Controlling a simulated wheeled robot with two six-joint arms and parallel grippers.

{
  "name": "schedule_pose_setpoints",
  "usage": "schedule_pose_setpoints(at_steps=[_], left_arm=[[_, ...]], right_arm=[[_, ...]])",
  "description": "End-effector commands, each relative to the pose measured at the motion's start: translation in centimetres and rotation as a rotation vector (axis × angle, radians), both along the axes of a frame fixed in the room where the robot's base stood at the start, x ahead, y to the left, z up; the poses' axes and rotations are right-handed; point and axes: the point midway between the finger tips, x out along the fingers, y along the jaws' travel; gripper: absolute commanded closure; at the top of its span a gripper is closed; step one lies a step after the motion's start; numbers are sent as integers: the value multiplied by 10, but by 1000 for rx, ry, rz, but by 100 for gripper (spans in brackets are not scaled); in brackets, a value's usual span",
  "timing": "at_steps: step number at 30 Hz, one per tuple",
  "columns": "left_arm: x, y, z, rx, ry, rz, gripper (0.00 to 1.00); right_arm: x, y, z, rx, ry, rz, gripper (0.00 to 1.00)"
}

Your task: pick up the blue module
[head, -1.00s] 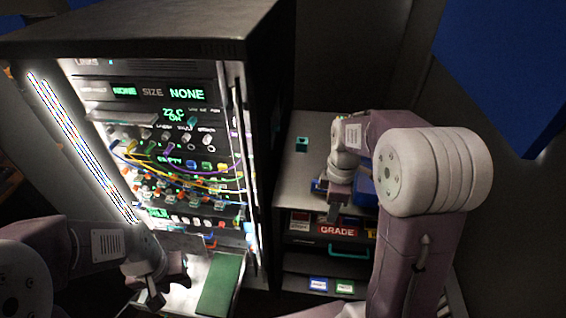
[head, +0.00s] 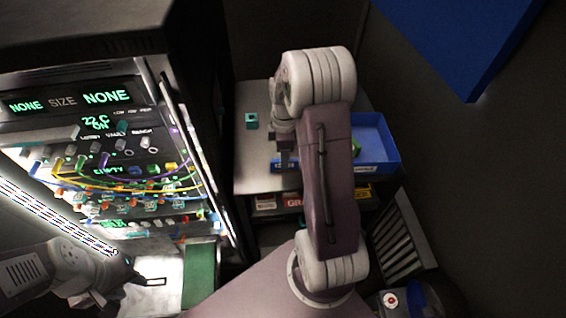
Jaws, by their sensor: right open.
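A small teal-blue block (head: 251,120) with a dark top opening stands on the grey counter right of the rack. It is the only loose bluish module I can make out; I cannot tell if it is the blue module. My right gripper (head: 284,160) is open, pointing down over the counter, right of the block and nearer to me, apart from it. Its fingers are small and dark. A blue knob-like part (head: 153,170) sits in the rack's panel. My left gripper (head: 128,285) is low in front of the rack; its jaws are too dark to read.
A blue tray (head: 378,130) stands on the counter, partly hidden by my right arm, with a small green thing inside. The lit rack (head: 60,125) with cables fills the left. A green board (head: 200,275) lies below it. A slatted thing (head: 400,240) stands at right.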

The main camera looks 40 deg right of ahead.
Motion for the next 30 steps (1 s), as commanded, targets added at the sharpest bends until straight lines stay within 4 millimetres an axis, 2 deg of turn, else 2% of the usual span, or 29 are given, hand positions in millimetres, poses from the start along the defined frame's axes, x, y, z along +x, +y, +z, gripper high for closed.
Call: schedule_pose_setpoints(at_steps=[3,6,9,14,15,19,30], left_arm=[[0,0,12,0,0,0,64],[0,0,12,0,0,0,64],[0,0,13,0,0,0,64],[0,0,12,0,0,0,64],[0,0,12,0,0,0,64],[0,0,12,0,0,0,64],[0,0,11,0,0,0,64]], right_arm=[[1,-1,-20,4,8,0,58],[2,-1,-37,2,5,0,58],[2,-2,-44,2,3,0,58],[2,-2,-44,1,1,0,58],[2,-2,-44,1,1,0,64],[2,-2,-44,1,1,0,100],[3,-2,-42,0,0,0,100]])
